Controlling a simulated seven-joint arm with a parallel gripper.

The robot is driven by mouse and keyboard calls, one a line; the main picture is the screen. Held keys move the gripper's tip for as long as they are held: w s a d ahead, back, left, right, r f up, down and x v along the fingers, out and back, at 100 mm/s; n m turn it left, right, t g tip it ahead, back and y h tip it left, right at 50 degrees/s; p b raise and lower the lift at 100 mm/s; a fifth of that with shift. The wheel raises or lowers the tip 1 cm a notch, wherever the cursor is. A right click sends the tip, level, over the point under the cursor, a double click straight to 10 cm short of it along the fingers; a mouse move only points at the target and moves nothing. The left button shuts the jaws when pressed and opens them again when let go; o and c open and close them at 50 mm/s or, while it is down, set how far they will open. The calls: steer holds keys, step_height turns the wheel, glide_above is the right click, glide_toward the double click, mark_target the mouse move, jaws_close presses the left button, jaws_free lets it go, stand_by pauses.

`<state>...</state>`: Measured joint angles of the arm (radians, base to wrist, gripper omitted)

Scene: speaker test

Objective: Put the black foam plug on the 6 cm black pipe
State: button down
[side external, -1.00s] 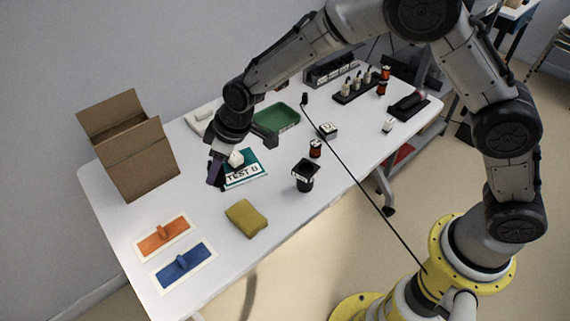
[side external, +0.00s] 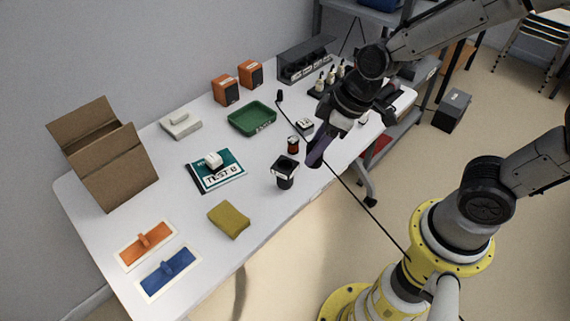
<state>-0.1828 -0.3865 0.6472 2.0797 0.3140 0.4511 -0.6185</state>
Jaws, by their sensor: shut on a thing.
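A black, upright, cup-like piece with a pale label (side external: 285,174) stands on the table near its front edge. It may be the 6 cm black pipe, but I cannot read its label. My gripper (side external: 317,152) is just to the right of it in the picture, pointing down, with dark purple fingers. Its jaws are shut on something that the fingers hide. I cannot tell whether it is the black foam plug, and I make out no separate foam plug elsewhere.
A small red-and-black jar (side external: 293,145) stands behind the black piece, and a black cable (side external: 345,184) runs past my gripper. A yellow sponge (side external: 229,220), a TEST B booklet (side external: 232,184), a green tray (side external: 252,118) and a cardboard box (side external: 115,175) lie farther left.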

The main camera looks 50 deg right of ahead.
steer(key=s+d+r+m, duration=0.2)
steer(key=s+d+r, duration=0.1)
steer(key=d, duration=0.1)
glide_toward(277, 163)
steer(key=shift+w+a+h, duration=0.3)
steer(key=shift+w+a, duration=0.1)
steer(key=shift+a, duration=0.05)
steer(key=shift+s+d+x, duration=0.15)
steer(key=shift+x, duration=0.8)
steer(key=shift+s+d+x, duration=0.15)
steer(key=shift+x, duration=0.8)
steer(key=shift+a+f, duration=0.1)
steer(key=shift+f, duration=0.25)
steer(key=shift+c, duration=2.2)
jaws_free()
